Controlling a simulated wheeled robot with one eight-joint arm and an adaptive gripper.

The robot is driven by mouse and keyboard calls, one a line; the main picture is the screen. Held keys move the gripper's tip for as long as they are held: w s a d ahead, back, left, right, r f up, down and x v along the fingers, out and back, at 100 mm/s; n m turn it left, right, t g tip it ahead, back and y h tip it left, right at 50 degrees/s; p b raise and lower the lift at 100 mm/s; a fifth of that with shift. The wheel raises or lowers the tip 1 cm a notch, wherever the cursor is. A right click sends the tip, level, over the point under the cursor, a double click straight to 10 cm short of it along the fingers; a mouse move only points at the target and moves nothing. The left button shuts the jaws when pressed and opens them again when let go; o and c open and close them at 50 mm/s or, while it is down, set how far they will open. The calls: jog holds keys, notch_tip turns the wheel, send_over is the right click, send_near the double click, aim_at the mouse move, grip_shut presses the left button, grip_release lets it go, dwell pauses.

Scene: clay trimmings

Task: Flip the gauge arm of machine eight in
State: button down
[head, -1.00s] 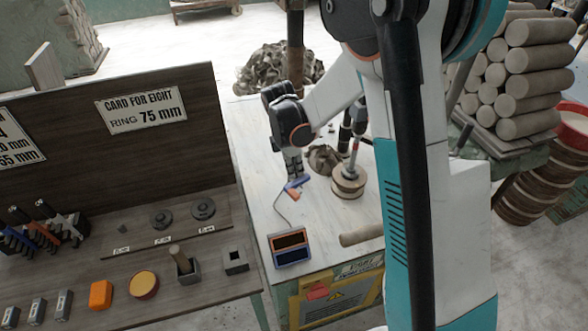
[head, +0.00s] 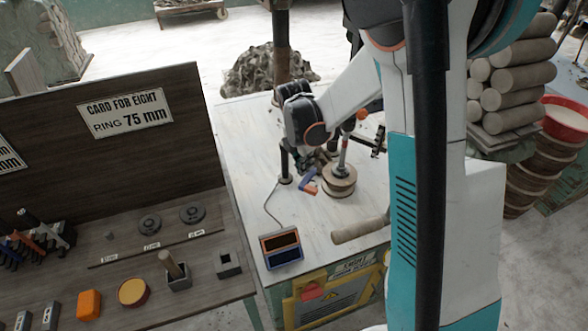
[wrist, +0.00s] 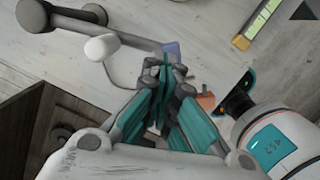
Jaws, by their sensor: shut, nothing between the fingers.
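The gauge arm of machine eight shows a blue end (head: 308,185) with an orange tip close beside the left side of the round die (head: 340,182); I cannot tell whether they touch. A dark post (head: 285,164) stands to its left. My gripper (head: 309,166) is shut and empty, just above and behind the blue end. In the wrist view the shut fingers (wrist: 164,72) lie beside the blue piece (wrist: 173,48), and an orange piece (wrist: 207,101) shows to their right. The rest of the gauge arm is partly hidden by my gripper.
A display box (head: 281,248) and wooden roller (head: 360,229) lie at the table's front. The brown bench (head: 215,285) on the left carries discs, blocks and a card reading "RING 75 mm". Stacked clay rolls (head: 515,95) stand at the right.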

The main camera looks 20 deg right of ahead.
jog(key=w+d+n+b, duration=0.1)
jog(key=w+d+n, duration=0.2)
jog(key=d, duration=0.6)
jog(key=shift+w+n+t, duration=0.3)
jog(key=shift+w+n, duration=0.1)
jog(key=shift+w, duration=0.3)
jog(key=shift+d, duration=0.1)
jog(key=shift+r, duration=0.1)
notch_tip(320, 180, up, 12)
jog(key=s+a, duration=0.1)
jog(key=shift+a+f, duration=0.2)
jog(key=shift+a, duration=0.05)
jog(key=shift+s, duration=0.1)
dwell(0.3)
